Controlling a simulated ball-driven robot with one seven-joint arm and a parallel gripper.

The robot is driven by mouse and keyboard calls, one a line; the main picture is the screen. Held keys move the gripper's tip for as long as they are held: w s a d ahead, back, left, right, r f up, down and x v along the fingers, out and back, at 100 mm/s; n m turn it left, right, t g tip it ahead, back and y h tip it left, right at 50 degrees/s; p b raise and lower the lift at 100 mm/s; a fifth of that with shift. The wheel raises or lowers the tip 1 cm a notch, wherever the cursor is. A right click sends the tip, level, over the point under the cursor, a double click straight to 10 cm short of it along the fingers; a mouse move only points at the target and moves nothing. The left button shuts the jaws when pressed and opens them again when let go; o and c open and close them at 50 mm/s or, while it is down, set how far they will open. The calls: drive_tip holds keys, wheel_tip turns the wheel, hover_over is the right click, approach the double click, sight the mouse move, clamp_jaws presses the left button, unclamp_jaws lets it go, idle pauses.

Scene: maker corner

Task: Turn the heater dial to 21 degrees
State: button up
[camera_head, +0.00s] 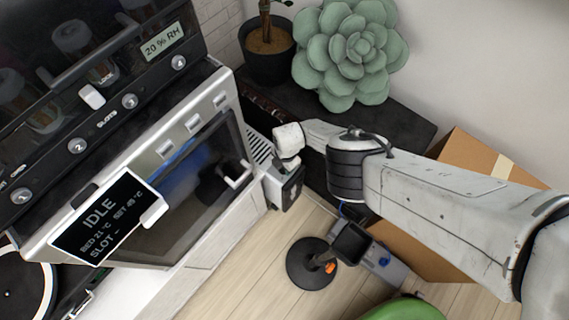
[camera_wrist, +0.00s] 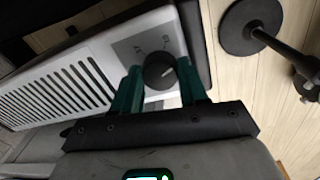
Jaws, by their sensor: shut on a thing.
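The heater (camera_wrist: 62,92) is a white box with a slotted grille and a grey dial panel at one end. Its round black dial (camera_wrist: 158,72) shows in the wrist view, with a small pale mark toward the right of its face. Small scale numbers are printed around it, too small to read surely. My gripper (camera_wrist: 160,70) has its two green fingers on either side of the dial and is shut on it. In the head view, the heater's grille (camera_head: 259,147) shows beside the printer, and my gripper (camera_head: 284,187) is at its near end, hiding the dial.
A printer (camera_head: 190,150) with an IDLE screen (camera_head: 105,217) stands close on the left. A succulent (camera_head: 350,50) and a potted plant (camera_head: 268,55) stand behind. A cardboard box (camera_head: 470,160) is behind my arm. A round black stand base (camera_head: 312,262) is on the wooden floor.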

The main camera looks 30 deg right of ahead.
drive_tip(key=shift+m, duration=2.3)
drive_tip(key=o, duration=1.1)
drive_tip(key=shift+c, duration=0.2)
drive_tip(key=shift+r, duration=0.15)
wheel_tip(320, 180, up, 11)
drive_tip(key=p, duration=1.1)
drive_tip(key=shift+s+f, duration=0.2)
drive_tip(key=shift+s, duration=0.15)
